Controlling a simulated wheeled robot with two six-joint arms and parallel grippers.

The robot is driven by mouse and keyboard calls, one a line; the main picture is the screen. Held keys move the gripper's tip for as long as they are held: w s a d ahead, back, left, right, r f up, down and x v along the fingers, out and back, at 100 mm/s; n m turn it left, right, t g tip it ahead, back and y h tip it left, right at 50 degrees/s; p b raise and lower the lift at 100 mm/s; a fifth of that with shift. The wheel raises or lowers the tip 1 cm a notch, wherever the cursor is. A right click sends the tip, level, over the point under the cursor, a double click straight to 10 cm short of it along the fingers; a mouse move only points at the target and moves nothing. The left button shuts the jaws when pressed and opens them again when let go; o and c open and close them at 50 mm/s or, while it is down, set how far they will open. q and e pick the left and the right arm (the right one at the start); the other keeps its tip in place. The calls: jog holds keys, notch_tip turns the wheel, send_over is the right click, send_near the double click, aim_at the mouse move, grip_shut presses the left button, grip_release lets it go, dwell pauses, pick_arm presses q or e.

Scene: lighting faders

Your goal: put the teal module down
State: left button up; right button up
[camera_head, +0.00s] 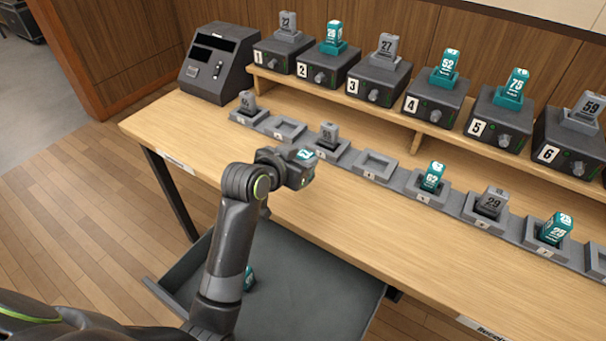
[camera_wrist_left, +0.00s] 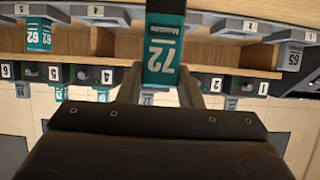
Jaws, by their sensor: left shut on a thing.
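My left gripper (camera_head: 302,166) is shut on a teal module (camera_head: 305,154), held above the table in front of the row of grey holders. In the left wrist view the teal module (camera_wrist_left: 164,50) shows "72" upside down, between the fingers of the gripper (camera_wrist_left: 160,82). In the row, the second holder (camera_head: 283,128) and the fourth holder (camera_head: 375,166) are empty. Other holders carry grey modules (camera_head: 328,132) or teal modules, such as teal 62 (camera_head: 432,176) and teal 25 (camera_head: 556,227). My right gripper is not in view.
Numbered dark boxes (camera_head: 374,88) with modules on top stand on a raised wooden shelf (camera_head: 400,121) behind the row. A dark console (camera_head: 216,65) stands at the back left. The front tabletop (camera_head: 400,230) is clear.

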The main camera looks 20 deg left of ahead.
pick_arm(q)
jog(key=shift+f, duration=2)
jog(key=shift+f, duration=0.1)
jog(key=o, duration=1)
